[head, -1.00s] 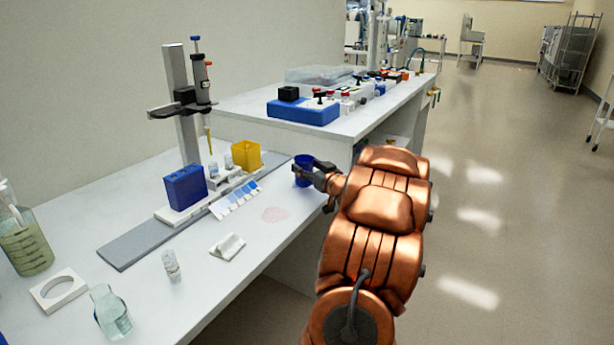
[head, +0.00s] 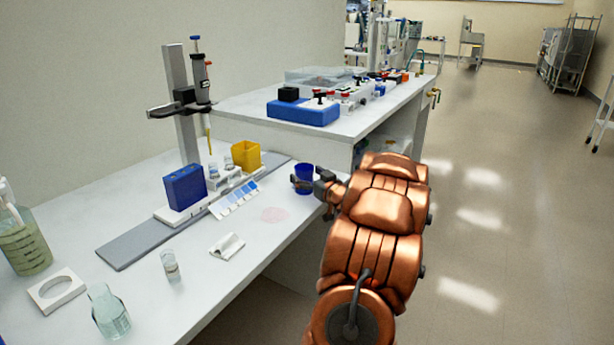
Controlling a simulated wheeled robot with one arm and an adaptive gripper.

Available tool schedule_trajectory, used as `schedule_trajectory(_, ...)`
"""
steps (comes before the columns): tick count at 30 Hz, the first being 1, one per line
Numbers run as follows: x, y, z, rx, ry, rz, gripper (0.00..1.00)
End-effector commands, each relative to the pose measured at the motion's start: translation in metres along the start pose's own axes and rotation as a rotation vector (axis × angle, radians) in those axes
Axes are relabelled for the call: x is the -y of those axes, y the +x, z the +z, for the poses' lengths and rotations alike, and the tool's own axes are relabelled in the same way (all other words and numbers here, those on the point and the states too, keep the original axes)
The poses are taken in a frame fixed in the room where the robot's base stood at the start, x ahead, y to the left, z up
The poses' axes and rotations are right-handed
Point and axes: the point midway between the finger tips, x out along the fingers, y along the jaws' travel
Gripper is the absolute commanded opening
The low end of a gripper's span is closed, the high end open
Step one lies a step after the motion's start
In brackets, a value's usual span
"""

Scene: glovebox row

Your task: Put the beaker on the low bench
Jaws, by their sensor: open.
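A small blue beaker (head: 304,172) stands upright at the right edge of the low bench (head: 205,290), near its far end. My gripper (head: 305,184) is open at the beaker, with its dark fingers close around the cup's sides. Whether a finger touches it is too small to tell. The beaker's base appears to rest on the bench top, though the fingers partly hide it.
A pipette stand (head: 180,85) with blue and yellow boxes stands behind. A glass vial (head: 171,266), a flask (head: 109,312), a white ring block (head: 57,290) and a green-liquid bottle (head: 24,245) stand at left. The higher bench (head: 355,125) adjoins; the floor at right is clear.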

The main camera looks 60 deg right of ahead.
Motion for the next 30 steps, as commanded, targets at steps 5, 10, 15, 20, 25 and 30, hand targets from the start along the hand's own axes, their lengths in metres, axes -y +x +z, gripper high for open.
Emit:
schedule_trajectory(5, 0.000, 0.000, -0.001, 0.000, 0.000, 0.000, 0.86)
schedule_trajectory(10, -0.001, -0.010, -0.003, 0.001, 0.001, 0.003, 0.86)
schedule_trajectory(15, -0.001, -0.037, -0.003, 0.000, 0.003, 0.003, 0.86)
schedule_trajectory(20, -0.001, -0.065, -0.003, 0.002, 0.002, 0.004, 0.86)
schedule_trajectory(25, -0.001, -0.091, -0.004, -0.001, 0.000, 0.003, 0.86)
schedule_trajectory(30, -0.001, -0.109, -0.003, 0.002, -0.002, 0.002, 0.86)
